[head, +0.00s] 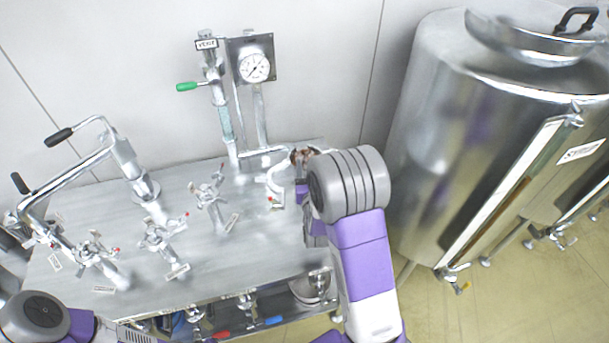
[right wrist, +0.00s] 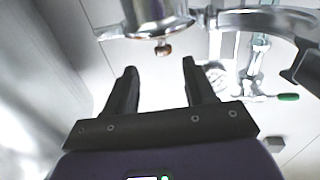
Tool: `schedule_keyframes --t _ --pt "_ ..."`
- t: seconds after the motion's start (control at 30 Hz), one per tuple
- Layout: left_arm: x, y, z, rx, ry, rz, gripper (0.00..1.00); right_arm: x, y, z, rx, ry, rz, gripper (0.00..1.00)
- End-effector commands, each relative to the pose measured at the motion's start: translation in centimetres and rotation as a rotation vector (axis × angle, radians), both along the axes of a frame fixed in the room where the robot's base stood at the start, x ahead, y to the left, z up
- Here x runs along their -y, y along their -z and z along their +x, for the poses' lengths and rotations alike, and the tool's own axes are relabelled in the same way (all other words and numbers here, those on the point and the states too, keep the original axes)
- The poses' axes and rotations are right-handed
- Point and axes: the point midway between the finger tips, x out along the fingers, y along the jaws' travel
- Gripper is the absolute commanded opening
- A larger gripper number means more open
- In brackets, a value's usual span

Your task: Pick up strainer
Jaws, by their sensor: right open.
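My right gripper (right wrist: 160,75) is open in the right wrist view, with nothing between its two black fingers. A shiny round metal fitting (right wrist: 155,14) with a small brass-coloured knob (right wrist: 163,48) is just beyond the fingertips, apart from them. I cannot tell for sure whether this fitting is the strainer. In the head view my right arm hides most of its gripper, at the right end of the bench. A bent bright metal pipe piece (head: 274,180) and a brownish metal part (head: 303,155) are close beside it. Only part of my left arm shows at lower left; its fingers are not visible.
The steel bench (head: 245,250) carries several valves with small tags. A pressure gauge (head: 255,67) and a green-handled valve (head: 187,87) rise at the back. A large steel tank (head: 440,130) stands close on the right. A round metal bowl (head: 310,287) is on the lower shelf.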

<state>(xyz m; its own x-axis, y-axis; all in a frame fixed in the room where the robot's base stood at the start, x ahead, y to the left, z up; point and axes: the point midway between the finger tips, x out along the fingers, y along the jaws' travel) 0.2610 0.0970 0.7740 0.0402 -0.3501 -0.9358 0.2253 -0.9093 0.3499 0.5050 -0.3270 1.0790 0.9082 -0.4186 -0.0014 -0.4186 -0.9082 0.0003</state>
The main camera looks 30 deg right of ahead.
Motion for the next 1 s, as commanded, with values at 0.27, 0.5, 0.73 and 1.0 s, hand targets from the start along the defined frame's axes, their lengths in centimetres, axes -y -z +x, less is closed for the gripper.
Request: schedule_keyframes --t 0.27,0.5,0.73,1.0 --pt "0.0 -0.4 0.0 0.000 0.000 0.000 0.43 1.0 0.0 2.4 0.001 0.001 -0.003 0.54" --pt "0.0 -0.7 0.0 0.000 0.000 0.000 0.43 1.9 0.5 5.5 0.002 0.001 -0.003 0.54" --pt "0.0 -0.8 0.0 0.000 0.000 0.000 0.43 2.6 0.6 6.8 0.000 0.001 0.000 0.54" --pt "0.0 -0.8 0.0 0.000 0.000 0.000 0.43 2.6 0.6 6.8 0.000 0.000 0.000 0.42"
